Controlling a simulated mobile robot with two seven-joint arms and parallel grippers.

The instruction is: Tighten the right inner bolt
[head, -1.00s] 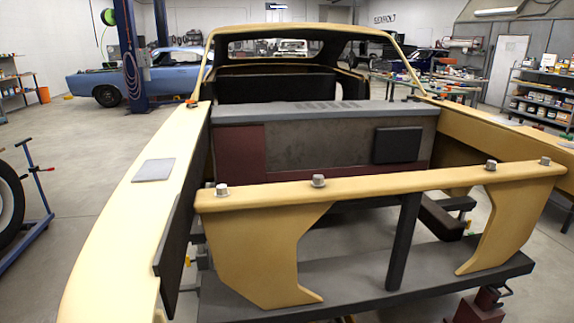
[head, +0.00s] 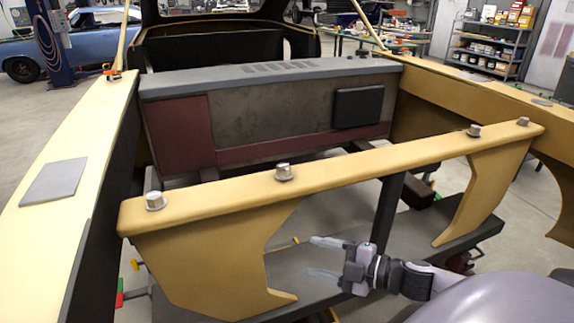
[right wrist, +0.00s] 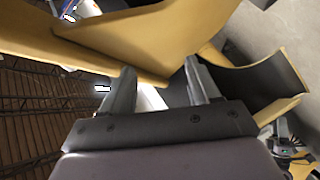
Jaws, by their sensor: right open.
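The right inner bolt (head: 474,130) is a grey hex bolt standing on the yellow front crossbar (head: 385,160), near its right end. The right outer bolt (head: 522,121) stands just right of it. Two more bolts, the left inner bolt (head: 284,172) and the left outer bolt (head: 155,200), stand on the left half. My right gripper (head: 318,257) is open and empty, below and in front of the crossbar and left of the right inner bolt. In the right wrist view its two fingers (right wrist: 160,88) are spread, with no bolt visible between them. My left gripper is out of view.
The yellow car shell has a left fender (head: 95,140) with a grey plate (head: 55,181) on it. A dark post (head: 389,208) stands under the crossbar, close to my right gripper. A shelf (head: 487,45) stands far back. The space above the crossbar is clear.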

